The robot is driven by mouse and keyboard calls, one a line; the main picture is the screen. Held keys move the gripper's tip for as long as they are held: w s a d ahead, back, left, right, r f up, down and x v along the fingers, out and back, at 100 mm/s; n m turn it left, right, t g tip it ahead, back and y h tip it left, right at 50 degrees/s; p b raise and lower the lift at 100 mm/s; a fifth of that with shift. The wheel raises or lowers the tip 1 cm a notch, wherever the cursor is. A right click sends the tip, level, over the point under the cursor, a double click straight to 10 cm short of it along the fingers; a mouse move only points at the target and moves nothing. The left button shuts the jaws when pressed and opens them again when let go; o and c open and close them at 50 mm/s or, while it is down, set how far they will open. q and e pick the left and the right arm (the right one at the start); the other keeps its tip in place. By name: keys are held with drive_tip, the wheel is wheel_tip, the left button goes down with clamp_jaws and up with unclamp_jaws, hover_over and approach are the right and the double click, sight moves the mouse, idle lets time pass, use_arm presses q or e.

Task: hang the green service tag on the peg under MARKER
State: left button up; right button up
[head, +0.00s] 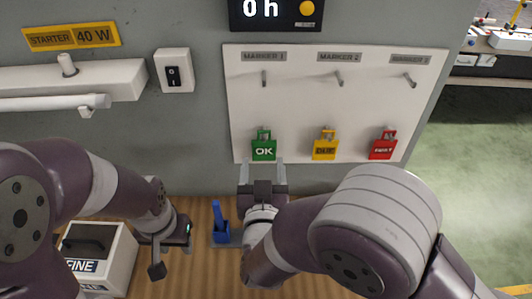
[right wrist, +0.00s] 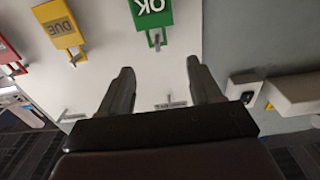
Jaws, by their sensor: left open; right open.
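The green OK tag (head: 264,151) hangs by its loop low on the white board, and shows upside down in the right wrist view (right wrist: 151,13). Above it are the upper pegs: the peg under MARKER 1 (head: 264,78), the peg under MARKER 2 (head: 339,79) and the right-hand marker's peg (head: 410,79), all bare. My right gripper (head: 262,170) is open and empty, its fingertips just below the green tag in the head view; its spread fingers show in the right wrist view (right wrist: 160,78). My left gripper (head: 172,252) is open and empty over the bench.
A yellow tag (head: 325,150) and a red tag (head: 382,150) hang right of the green one. A switch box (head: 174,70) and lamp fixture (head: 75,80) are on the wall at left. A white box (head: 118,262) and blue object (head: 220,232) stand on the wooden bench.

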sight(264, 140)
drive_tip(key=w, duration=0.5)
drive_tip(key=w+p, duration=0.1)
drive_tip(key=w, duration=0.3)
drive_tip(key=shift+w+d+p, duration=0.2)
drive_tip(key=shift+w+p, duration=0.1)
drive_tip(key=shift+w, duration=0.1)
drive_tip(key=c, duration=1.1)
